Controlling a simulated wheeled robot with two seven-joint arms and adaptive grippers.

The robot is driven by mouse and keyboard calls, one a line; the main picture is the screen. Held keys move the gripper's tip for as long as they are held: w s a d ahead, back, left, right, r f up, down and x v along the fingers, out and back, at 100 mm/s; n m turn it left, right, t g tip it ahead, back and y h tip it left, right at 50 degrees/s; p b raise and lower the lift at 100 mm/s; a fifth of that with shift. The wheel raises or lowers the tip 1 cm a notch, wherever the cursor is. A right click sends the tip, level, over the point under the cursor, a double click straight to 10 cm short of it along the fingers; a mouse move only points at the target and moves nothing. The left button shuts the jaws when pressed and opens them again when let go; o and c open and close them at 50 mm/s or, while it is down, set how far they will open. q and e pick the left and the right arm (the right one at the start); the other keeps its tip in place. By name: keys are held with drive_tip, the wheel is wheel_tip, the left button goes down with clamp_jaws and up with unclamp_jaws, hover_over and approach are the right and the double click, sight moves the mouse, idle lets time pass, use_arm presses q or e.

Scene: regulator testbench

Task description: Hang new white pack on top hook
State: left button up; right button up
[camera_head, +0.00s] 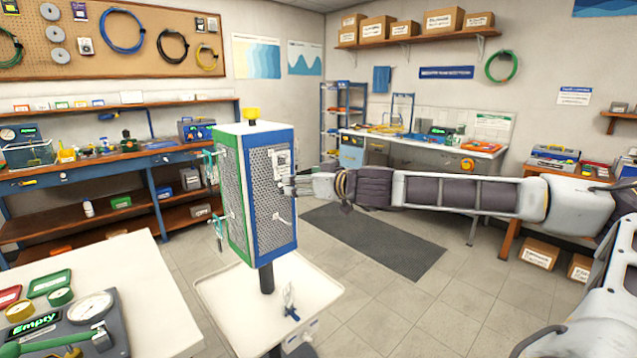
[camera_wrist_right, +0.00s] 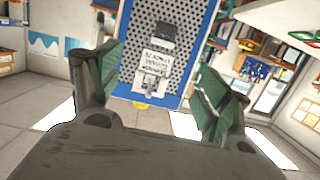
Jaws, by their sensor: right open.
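A small white pack (camera_head: 282,158) with printed text is at the upper part of the blue perforated panel (camera_head: 259,215). In the right wrist view the white pack (camera_wrist_right: 155,64) shows upside down, with a dark part beside it and a metal hook (camera_wrist_right: 152,86) at its top edge. The pack appears to hang on this top hook. A lower hook (camera_head: 279,218) on the same panel looks bare. My right gripper (camera_head: 291,184) is in front of the panel near the pack. Its fingers (camera_wrist_right: 160,88) are spread with a gap between them, empty. My left gripper is out of view.
The panel tower stands on a post over a white tray (camera_head: 222,308) holding a small blue-and-white item (camera_head: 290,302). Teal items hang on the tower's left side (camera_head: 217,228). A white table (camera_head: 150,300) with gauges is at front left. Floor is free around the dark mat (camera_head: 375,240).

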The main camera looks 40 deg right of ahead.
drive_tip(key=shift+v, duration=2.7)
drive_tip(key=shift+d, duration=0.1)
drive_tip(key=shift+m, duration=0.4)
